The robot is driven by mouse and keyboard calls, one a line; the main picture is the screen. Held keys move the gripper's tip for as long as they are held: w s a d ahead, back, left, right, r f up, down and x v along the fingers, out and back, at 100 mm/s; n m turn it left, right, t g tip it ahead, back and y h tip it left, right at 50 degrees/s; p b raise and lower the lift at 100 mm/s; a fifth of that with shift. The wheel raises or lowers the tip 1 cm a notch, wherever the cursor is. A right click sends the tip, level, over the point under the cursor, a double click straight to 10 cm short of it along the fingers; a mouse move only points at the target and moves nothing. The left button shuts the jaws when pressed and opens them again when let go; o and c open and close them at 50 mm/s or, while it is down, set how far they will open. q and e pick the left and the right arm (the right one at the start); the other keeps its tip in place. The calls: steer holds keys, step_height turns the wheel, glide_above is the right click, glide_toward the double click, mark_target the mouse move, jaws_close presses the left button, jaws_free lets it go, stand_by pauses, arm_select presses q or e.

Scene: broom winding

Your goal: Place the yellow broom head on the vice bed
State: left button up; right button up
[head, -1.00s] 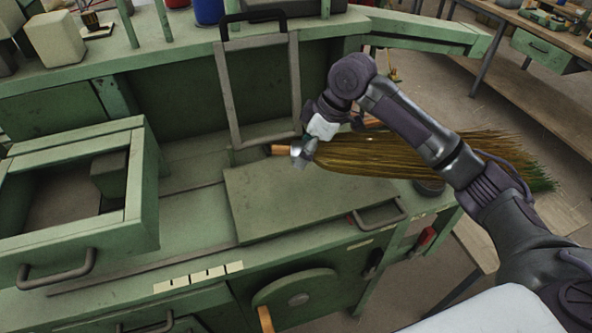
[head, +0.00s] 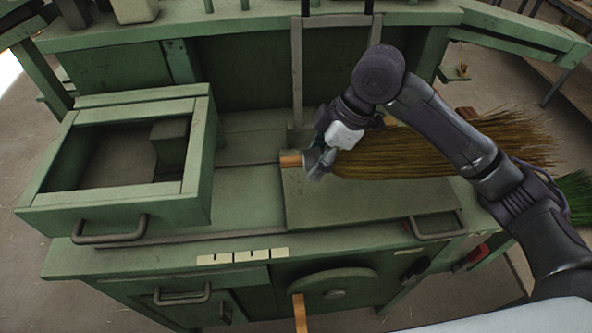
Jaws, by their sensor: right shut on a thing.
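The yellow broom head (head: 400,155) is a bundle of straw bristles with a short wooden stub (head: 290,160) at its left end. It lies roughly level, bristles pointing right. My right gripper (head: 318,162) is shut on the broom head near the stub. My right arm crosses in front of the bristles and hides part of them. The broom is over the flat green plate of the vice bed (head: 350,205); I cannot tell whether it touches it. My left gripper is not in view.
An open green frame box (head: 125,200) with a handle stands left on the bench. A grey upright frame (head: 297,70) rises behind the broom. Green bristles (head: 578,195) show at the far right. The bench strip (head: 245,185) between box and plate is clear.

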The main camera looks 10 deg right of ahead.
steer(key=w+a+f+p, duration=0.1)
steer(key=w+a+f, duration=0.1)
steer(key=a+f, duration=0.1)
steer(key=w+a+f+p, duration=0.1)
steer(key=a+f, duration=0.2)
steer(key=w+a+f+p, duration=0.1)
steer(key=w+a+f, duration=0.1)
steer(key=a+f, duration=0.1)
steer(key=shift+w+a+f+p, duration=0.2)
steer(key=shift+w+f+p, duration=0.1)
steer(key=shift+f, duration=0.45)
steer(key=o, duration=1.4)
steer(key=b+v, duration=0.2)
steer(key=v, duration=1)
